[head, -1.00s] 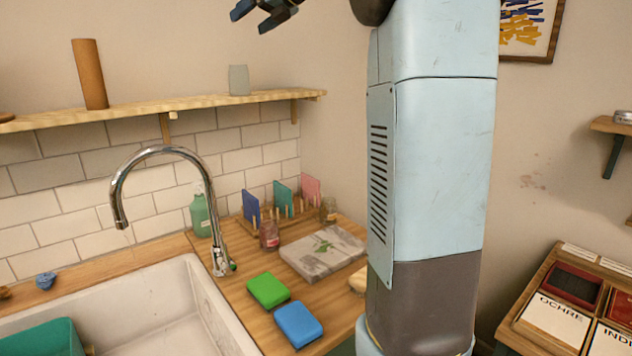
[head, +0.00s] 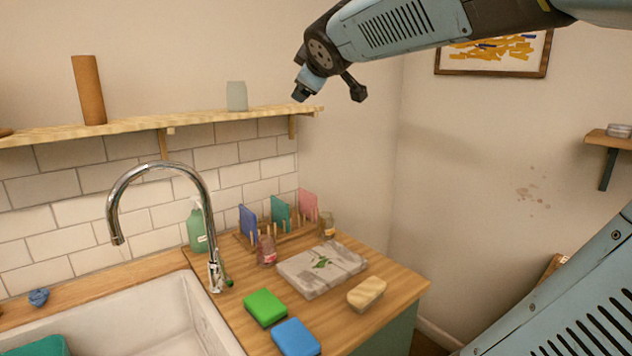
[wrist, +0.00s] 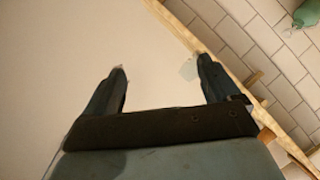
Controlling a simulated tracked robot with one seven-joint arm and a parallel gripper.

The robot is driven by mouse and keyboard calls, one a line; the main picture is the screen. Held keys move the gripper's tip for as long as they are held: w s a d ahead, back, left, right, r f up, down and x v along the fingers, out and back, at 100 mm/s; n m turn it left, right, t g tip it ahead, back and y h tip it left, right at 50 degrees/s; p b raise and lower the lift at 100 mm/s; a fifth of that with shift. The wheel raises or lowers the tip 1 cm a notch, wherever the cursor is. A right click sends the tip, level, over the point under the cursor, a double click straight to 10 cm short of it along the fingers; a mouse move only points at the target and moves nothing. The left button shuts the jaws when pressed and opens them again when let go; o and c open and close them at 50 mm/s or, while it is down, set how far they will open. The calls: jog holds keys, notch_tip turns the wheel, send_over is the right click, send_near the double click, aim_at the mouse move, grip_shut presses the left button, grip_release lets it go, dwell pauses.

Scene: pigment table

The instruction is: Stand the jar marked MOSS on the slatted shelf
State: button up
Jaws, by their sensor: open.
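No label reading MOSS can be read in either view, so I cannot tell which jar it is. A small reddish jar (head: 266,251) stands on the wooden counter by the peg rack, and a yellowish jar (head: 327,227) stands behind the wrapped slab. A long wooden wall shelf (head: 140,128) runs above the tiles; I cannot make out clear slats on it. A pale frosted cup (head: 237,97) stands near its right end. My gripper (wrist: 162,66) is open and empty, in the air near that end of the shelf.
A chrome tap (head: 160,166) arches over the white sink (head: 150,320). The counter holds a peg rack with coloured boards, a green bottle (head: 196,228), a wrapped slab (head: 321,268) and several sponges. A brown tube (head: 89,90) stands on the wall shelf. A small shelf (head: 609,139) is at right.

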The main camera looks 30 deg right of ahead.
jog(key=s+a+f+m+g+y, duration=0.1)
jog(key=s+a+f+m+g, duration=0.3)
jog(key=s+f, duration=0.6)
jog(key=s+a+f+m+g+y, duration=0.2)
jog(key=s+a+f+m+g, duration=0.2)
jog(key=s+f, duration=0.7)
notch_tip(320, 180, down, 3)
jog(key=shift+a+r+g+y, duration=0.2)
jog(key=shift+a+g+y, duration=0.15)
jog(key=shift+a, duration=0.4)
